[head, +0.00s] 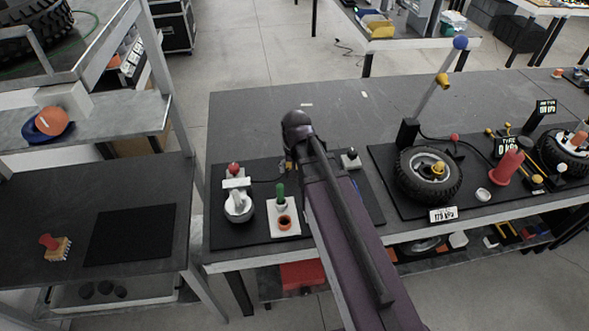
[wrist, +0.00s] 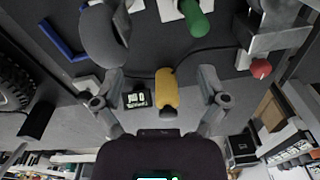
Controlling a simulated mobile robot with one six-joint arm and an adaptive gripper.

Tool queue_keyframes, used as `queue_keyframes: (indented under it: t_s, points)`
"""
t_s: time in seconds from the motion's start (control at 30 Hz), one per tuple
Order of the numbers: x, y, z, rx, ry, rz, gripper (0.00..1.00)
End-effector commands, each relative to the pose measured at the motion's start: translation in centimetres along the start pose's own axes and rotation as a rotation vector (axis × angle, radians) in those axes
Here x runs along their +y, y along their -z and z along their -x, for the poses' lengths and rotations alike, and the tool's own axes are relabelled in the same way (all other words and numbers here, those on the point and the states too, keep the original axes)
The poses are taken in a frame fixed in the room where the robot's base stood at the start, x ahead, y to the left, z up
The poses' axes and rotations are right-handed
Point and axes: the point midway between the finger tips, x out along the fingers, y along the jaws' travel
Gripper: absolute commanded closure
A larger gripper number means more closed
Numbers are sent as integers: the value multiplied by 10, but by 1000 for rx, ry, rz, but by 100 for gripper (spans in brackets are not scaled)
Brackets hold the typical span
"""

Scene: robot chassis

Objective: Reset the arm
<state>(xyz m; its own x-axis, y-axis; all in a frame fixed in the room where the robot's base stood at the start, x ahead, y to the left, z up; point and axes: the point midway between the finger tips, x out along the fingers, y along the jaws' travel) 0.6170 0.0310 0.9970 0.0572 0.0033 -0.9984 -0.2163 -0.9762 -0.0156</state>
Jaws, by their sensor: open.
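My arm (head: 335,210) reaches from the bottom of the head view over the near edge of the grey bench, its dark wrist end (head: 297,128) above the black mat on the left. The arm hides most of my gripper there. In the wrist view my gripper (wrist: 162,78) is open, with its grey fingers spread wide at left and right. A yellow piece (wrist: 166,88) shows between the fingers, with gaps on both sides. A small dark display (wrist: 138,98) is beside it. The fingers appear to hold nothing.
A green handle (head: 280,191) on a white plate and a red-knobbed white device (head: 235,180) stand left of my arm. The bench's back middle (head: 370,110) is mostly clear.

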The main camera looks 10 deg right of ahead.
Motion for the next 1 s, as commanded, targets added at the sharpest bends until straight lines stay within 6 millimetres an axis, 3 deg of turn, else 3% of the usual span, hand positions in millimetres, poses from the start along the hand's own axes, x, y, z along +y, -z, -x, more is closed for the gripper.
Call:
queue_keyframes:
  t_s: [0.17,0.5,1.0]
  points:
    - [6,-9,1,-5,-2,19,7]
    - [45,-67,4,-51,-10,194,7]
    - [48,-70,4,-57,-11,219,7]
